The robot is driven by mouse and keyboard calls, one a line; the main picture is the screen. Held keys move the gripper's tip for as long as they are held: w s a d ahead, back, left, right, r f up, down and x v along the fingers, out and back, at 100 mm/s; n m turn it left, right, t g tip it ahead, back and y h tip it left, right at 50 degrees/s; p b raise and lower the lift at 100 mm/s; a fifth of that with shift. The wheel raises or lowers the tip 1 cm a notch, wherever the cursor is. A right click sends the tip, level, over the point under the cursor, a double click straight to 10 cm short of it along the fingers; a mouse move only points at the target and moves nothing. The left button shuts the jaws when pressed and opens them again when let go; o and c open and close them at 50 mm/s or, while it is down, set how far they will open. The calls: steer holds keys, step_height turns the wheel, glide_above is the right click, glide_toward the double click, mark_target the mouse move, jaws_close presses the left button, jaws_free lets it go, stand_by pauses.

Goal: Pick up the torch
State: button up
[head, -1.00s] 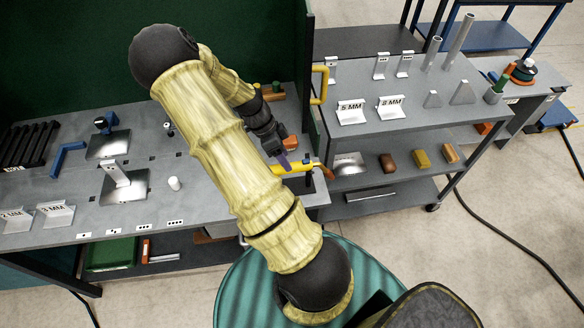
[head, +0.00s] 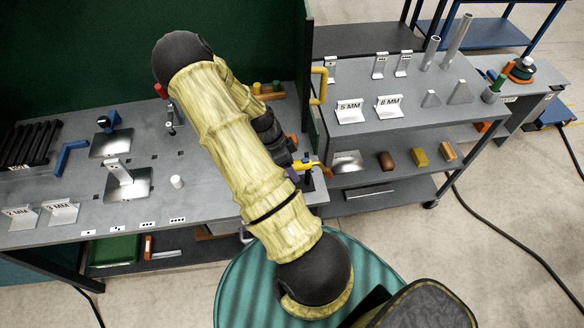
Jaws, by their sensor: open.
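The torch (head: 309,164) has a yellow body and an orange-brown neck. It lies at the right end of the grey workbench, by a small dark stand (head: 308,176); its left part is hidden behind my arm. My gripper (head: 293,158) is open at the torch, with a purple part on the near side and an orange part on the far side. My forearm covers much of the gripper, so I cannot tell whether the fingers touch the torch.
A yellow handle (head: 319,86) stands by the green panel. A grey shelf cart (head: 360,75) with brackets and blocks is on the right. A teal round surface (head: 250,285) is in front.

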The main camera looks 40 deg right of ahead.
steer(key=shift+w, duration=0.15)
steer(key=c, duration=1.1)
step_height(320, 180, up, 10)
steer(key=shift+r+b, duration=0.1)
steer(key=shift+b, duration=1)
steer(key=shift+w, duration=0.15)
